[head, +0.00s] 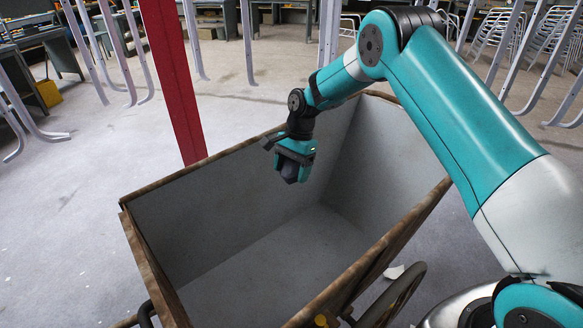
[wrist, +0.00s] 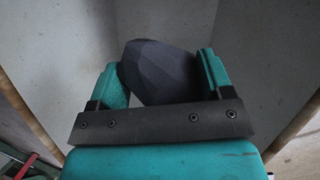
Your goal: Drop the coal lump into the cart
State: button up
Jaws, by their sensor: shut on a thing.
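The coal lump (wrist: 158,72) is dark grey and faceted. In the wrist view it sits between the two teal fingers of my gripper (wrist: 165,80), which is shut on it. In the head view the coal lump (head: 290,173) shows as a dark patch at the tip of my gripper (head: 292,168), which points down. The cart (head: 275,250) is a large open box with grey inner walls and a brown, worn rim. My gripper appears over the cart's opening, towards its far side. The cart floor that shows is bare.
A red post (head: 172,80) stands just beyond the cart's far left edge. A dark wheel or handle (head: 392,297) is at the cart's near right side. Pale bent chair frames and benches stand at the back. The floor left of the cart is clear.

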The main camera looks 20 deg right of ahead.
jog(key=o, duration=1)
jog(key=shift+o, duration=0.2)
jog(key=p+v, duration=0.3)
jog(key=v, duration=1.4)
jog(key=shift+r, duration=0.2)
jog(key=shift+d, duration=0.1)
